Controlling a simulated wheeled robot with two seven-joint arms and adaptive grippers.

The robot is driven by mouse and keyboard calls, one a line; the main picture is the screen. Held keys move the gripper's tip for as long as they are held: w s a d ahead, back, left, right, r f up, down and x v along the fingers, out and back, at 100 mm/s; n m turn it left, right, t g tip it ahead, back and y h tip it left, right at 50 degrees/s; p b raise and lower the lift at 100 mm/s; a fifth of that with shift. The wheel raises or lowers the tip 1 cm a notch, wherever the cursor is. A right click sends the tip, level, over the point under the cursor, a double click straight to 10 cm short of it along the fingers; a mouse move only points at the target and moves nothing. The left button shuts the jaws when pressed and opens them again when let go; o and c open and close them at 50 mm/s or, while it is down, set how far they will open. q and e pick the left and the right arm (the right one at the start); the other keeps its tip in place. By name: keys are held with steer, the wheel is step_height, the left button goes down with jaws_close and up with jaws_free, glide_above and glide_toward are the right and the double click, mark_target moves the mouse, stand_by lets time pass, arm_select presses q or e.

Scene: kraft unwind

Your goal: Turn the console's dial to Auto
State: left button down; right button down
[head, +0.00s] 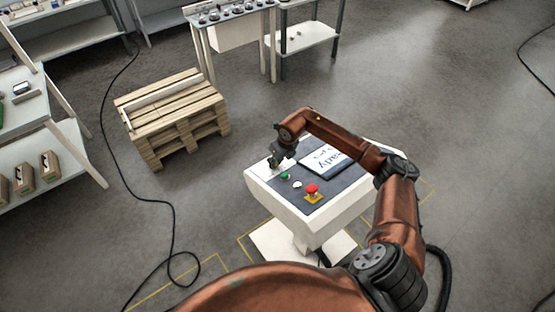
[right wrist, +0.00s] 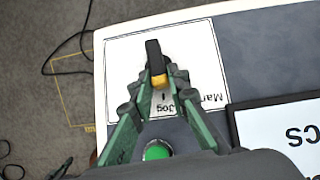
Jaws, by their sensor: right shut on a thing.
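The white console (head: 258,176) stands in the middle of the head view, with a dark sloped top. My right gripper (head: 279,160) is at the panel's far left corner and hides the dial there. In the right wrist view my right gripper (right wrist: 158,80) is shut on the dial (right wrist: 153,52), a black bar knob with a yellow-orange part at the fingertips. The dial sits on a white label plate (right wrist: 195,50). "Jog" and part of a word starting "Ma" can be read near the fingers. No "Auto" label can be read. My left gripper is not in view.
A green button (head: 285,176), a white button (head: 297,184) and a red mushroom button (head: 312,190) sit close to the gripper. A screen (head: 325,160) lies to the right. A pallet (head: 175,115) stands behind left. Cables cross the floor at left.

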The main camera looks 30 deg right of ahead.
steer(key=shift+s+a+f+m+h, duration=0.15)
steer(key=shift+a+f+m+h, duration=0.15)
steer(key=shift+m+h, duration=0.45)
steer(key=shift+a+f+m+h+b, duration=0.1)
steer(key=shift+a+m+h+b, duration=0.1)
steer(key=shift+m+h+b, duration=0.5)
steer(key=m+h+b, duration=0.1)
steer(key=m, duration=0.1)
steer(key=a+m+g+h, duration=0.1)
steer(key=m, duration=0.1)
steer(key=shift+f+b, duration=0.15)
steer(key=shift+b, duration=0.25)
steer(key=shift+w+m+g+h+b, duration=0.25)
steer(key=shift+m+g+h+b, duration=0.05)
steer(key=shift+m+h+b, duration=0.4)
steer(key=shift+m, duration=0.25)
steer(key=c, duration=2.1)
jaws_free()
steer(key=shift+o, duration=0.8)
steer(key=shift+w, duration=0.1)
